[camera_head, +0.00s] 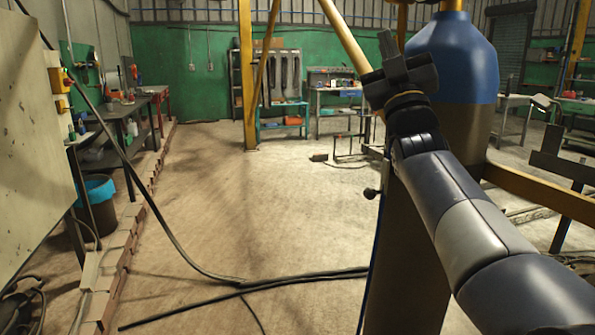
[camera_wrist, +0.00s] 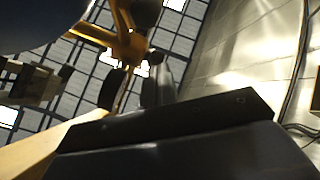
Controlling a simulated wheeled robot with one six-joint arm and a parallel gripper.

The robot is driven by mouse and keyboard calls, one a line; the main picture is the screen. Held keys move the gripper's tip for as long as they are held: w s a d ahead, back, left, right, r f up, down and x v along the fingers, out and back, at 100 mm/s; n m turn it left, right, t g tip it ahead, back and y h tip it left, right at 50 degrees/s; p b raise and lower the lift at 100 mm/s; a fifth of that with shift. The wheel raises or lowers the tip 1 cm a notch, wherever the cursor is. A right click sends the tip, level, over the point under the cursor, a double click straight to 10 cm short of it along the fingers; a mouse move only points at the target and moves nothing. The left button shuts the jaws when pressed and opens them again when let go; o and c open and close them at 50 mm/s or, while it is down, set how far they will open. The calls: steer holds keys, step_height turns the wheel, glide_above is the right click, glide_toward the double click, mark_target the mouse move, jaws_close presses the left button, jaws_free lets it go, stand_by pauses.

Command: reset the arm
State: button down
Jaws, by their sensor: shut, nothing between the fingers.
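My arm reaches in from the lower right in the head view and bends upward, with my gripper (camera_head: 387,42) raised at the upper middle right. The gripper's fingers are together and hold nothing. In the wrist view the dark gripper body (camera_wrist: 165,125) fills the lower part, tilted towards the ceiling and wall. A tall gas cylinder with a blue top (camera_head: 455,60) stands right beside and behind my gripper and forearm. Whether any part touches the cylinder cannot be told.
Yellow posts (camera_head: 246,75) and a slanting yellow beam (camera_head: 345,38) stand near the gripper. Black cables (camera_head: 240,285) cross the floor. Workbenches line the left (camera_head: 115,125) and back, with a blue bin (camera_head: 97,200) at left. The middle floor (camera_head: 250,200) is clear.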

steer(key=d+g+p, duration=0.1)
steer(key=g+p, duration=0.1)
steer(key=p, duration=0.2)
steer(key=s+d+g+h+p, duration=0.1)
steer(key=p, duration=0.3)
steer(key=shift+s+r+g+p, duration=0.15)
steer(key=shift+s+g+p, duration=0.15)
steer(key=shift+g, duration=0.1)
steer(key=p, duration=0.4)
steer(key=shift+s+r+g, duration=0.1)
steer(key=shift+r+g, duration=0.2)
steer(key=shift+g, duration=0.1)
steer(key=shift+f+g+p, duration=0.1)
steer(key=shift+g+p, duration=0.2)
steer(key=shift+p, duration=0.35)
